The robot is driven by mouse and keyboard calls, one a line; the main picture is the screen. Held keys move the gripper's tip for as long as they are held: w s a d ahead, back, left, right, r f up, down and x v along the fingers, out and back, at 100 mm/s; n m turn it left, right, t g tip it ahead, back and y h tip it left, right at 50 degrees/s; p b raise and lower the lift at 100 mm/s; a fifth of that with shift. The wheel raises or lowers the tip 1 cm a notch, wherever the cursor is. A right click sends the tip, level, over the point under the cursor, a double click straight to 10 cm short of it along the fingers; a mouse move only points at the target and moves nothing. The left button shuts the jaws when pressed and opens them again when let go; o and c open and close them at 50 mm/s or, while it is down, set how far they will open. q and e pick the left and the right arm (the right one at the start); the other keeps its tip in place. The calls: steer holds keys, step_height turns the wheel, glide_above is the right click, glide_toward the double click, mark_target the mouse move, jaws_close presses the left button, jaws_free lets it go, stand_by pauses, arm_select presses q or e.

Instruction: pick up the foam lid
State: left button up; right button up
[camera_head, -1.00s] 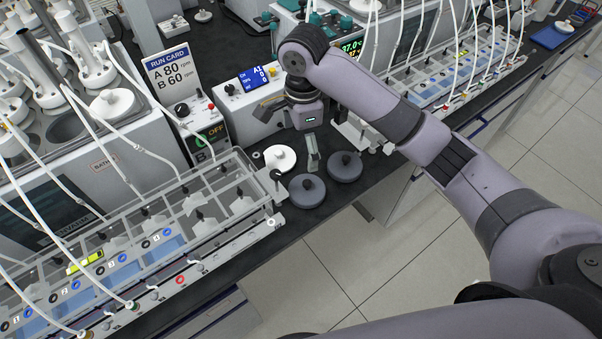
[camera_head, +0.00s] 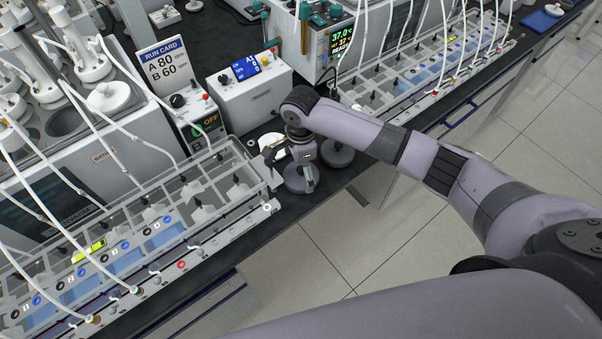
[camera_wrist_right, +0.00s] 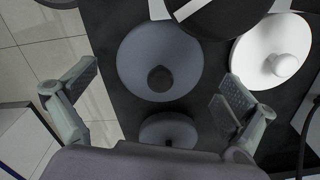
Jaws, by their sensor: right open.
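Three round knobbed lids rest on the black bench beside the clear rack: a front grey lid (camera_head: 295,185), a second grey lid (camera_head: 341,156) and a white lid (camera_head: 271,140). I cannot tell by look which is the foam lid. My right gripper (camera_head: 300,165) is low over the front grey lid and partly hides it and the white one. In the right wrist view my open gripper (camera_wrist_right: 155,92) has empty jaws spread wide. The front grey lid (camera_wrist_right: 160,62) shows just beyond them, the second grey lid (camera_wrist_right: 168,130) below, and the white lid (camera_wrist_right: 275,52) at the right.
The clear rack (camera_head: 235,208) with tubes stands close to the left of the lids. A control box (camera_head: 240,98) and a run card (camera_head: 170,66) stand behind. A second tube rack (camera_head: 420,85) is to the right. The bench edge and floor (camera_head: 340,235) lie in front.

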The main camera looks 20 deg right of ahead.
steer(key=shift+d+f, duration=0.1)
steer(key=shift+f, duration=1.2)
arm_select(q)
steer(key=shift+s+r, duration=0.25)
steer(key=shift+s, duration=0.65)
arm_select(e)
steer(key=shift+c, duration=0.5)
arm_select(q)
steer(key=shift+w, duration=0.25)
arm_select(e)
steer(key=c, duration=1)
steer(key=shift+r, duration=0.15)
